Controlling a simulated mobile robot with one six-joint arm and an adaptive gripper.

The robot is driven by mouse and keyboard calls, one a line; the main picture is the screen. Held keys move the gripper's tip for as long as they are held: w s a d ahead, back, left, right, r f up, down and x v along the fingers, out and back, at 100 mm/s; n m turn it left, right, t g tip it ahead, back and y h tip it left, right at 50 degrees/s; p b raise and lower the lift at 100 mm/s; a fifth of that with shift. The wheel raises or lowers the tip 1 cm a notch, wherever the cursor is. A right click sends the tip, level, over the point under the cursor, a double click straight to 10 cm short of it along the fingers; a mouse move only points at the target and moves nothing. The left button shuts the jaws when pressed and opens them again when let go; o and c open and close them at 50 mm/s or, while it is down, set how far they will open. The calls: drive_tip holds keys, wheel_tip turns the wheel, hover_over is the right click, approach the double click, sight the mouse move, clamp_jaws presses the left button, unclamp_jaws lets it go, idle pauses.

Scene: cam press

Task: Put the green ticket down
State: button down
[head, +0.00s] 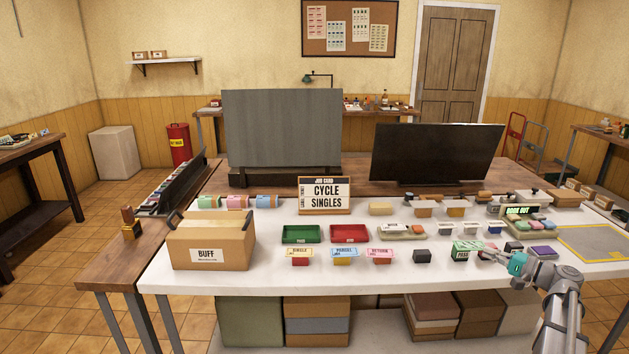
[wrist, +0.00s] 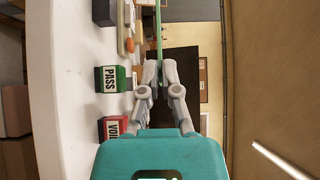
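My gripper (head: 489,255) is at the right front of the white bench, a little above its top. It is shut on the green ticket (head: 467,247), which stands upright at the fingertips with its printed face showing in the head view. In the wrist view the two fingers of my gripper (wrist: 159,70) pinch the green ticket (wrist: 159,28), seen edge-on as a thin green strip. Its lower edge is hard to make out, so I cannot tell whether it touches anything.
Yellow (head: 299,251), blue (head: 343,251) and pink (head: 379,252) tickets stand on small blocks along the front. A green tray (head: 302,234) and a red tray (head: 349,234) lie behind. PASS (wrist: 110,78) and VOID (wrist: 114,128) blocks are beside my gripper. A yellow-edged grey mat (head: 597,242) is clear.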

wheel_tip(320, 180, up, 10)
drive_tip(key=p, duration=0.9)
drive_tip(key=shift+a, duration=0.1)
